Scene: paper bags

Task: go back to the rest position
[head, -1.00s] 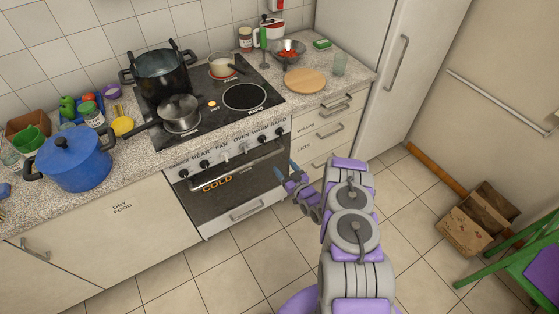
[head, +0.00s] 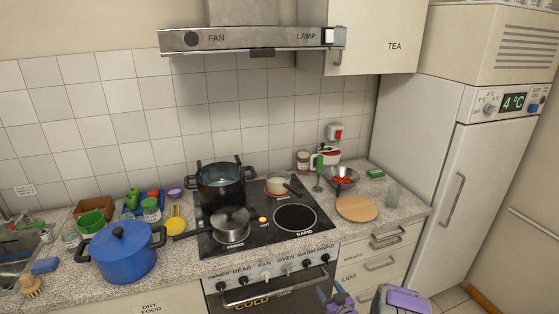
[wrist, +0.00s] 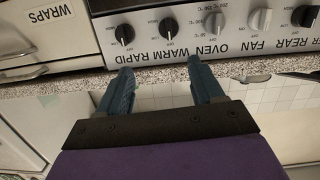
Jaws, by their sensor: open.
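My gripper (wrist: 160,92) is open and empty in the wrist view, its two blue-grey fingers apart with nothing between them. The row of oven knobs (wrist: 215,22) lies just beyond the fingertips in that view, which is turned upside down. In the head view my gripper (head: 335,296) shows at the bottom edge, in front of the oven (head: 262,291), partly cut off by the frame. Part of my purple and grey arm is beside it at the bottom right.
The counter holds a blue pot (head: 122,262), a black pot (head: 221,190) and a steel saucepan (head: 231,222) on the cooktop, and a round wooden board (head: 357,208). A range hood (head: 250,40) hangs above. A tall fridge (head: 470,180) stands at the right.

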